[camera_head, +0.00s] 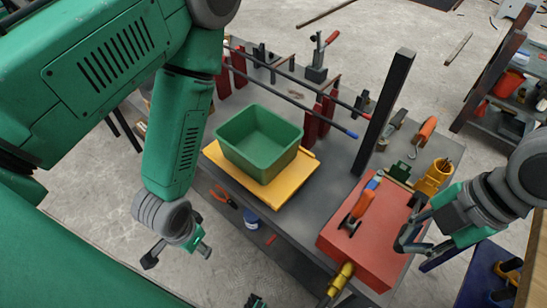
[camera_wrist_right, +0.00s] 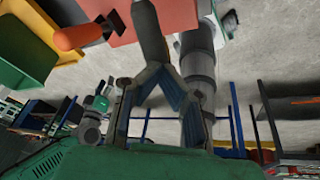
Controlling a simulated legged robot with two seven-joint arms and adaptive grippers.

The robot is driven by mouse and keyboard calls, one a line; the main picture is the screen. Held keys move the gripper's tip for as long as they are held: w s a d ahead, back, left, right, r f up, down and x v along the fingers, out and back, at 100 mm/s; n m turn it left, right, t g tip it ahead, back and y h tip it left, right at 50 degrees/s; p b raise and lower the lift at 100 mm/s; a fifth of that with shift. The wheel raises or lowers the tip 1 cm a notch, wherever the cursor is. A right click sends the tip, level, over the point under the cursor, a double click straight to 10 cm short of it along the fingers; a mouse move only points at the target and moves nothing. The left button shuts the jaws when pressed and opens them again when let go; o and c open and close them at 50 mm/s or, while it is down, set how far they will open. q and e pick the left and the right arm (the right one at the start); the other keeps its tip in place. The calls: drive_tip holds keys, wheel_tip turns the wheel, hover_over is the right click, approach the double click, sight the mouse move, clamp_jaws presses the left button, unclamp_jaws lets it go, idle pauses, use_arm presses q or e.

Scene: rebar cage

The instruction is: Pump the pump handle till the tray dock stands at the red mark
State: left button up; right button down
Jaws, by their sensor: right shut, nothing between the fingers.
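A lever with an orange grip (camera_head: 362,205) stands on the red box (camera_head: 335,240) at the front right of the bench; it looks like the pump handle. An orange grip also shows at upper left in the right wrist view (camera_wrist_right: 80,34). A green bin (camera_head: 235,145) sits on a yellow plate (camera_head: 290,189), perhaps the tray dock. I cannot make out the red mark. My right gripper (camera_head: 405,238) is shut and empty beside the red box's right side, apart from the orange grip. My left gripper (camera_head: 178,250) hangs left of the bench; its fingers are unclear.
A tall black post (camera_head: 384,115) rises behind the red box. Yellow cups (camera_head: 436,176) and an orange-handled tool (camera_head: 426,130) stand behind my right gripper. Rods on red stands (camera_head: 320,118) cross the back. A yellow fitting (camera_head: 343,276) sticks out at the box's front.

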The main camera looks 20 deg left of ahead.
drive_tip(key=shift+s+a+f, duration=0.1)
drive_tip(key=shift+s+f, duration=0.1)
drive_tip(key=shift+f, duration=0.25)
drive_tip(key=shift+f+b, duration=0.2)
drive_tip(key=shift+b, duration=0.1)
drive_tip(key=shift+s, duration=0.1)
drive_tip(key=shift+s+f+b, duration=0.2)
drive_tip(key=shift+f+b, duration=0.1)
drive_tip(key=shift+f, duration=0.45)
drive_tip(key=shift+s+f+b, duration=0.15)
drive_tip(key=shift+f+b, duration=0.15)
drive_tip(key=shift+f, duration=0.3)
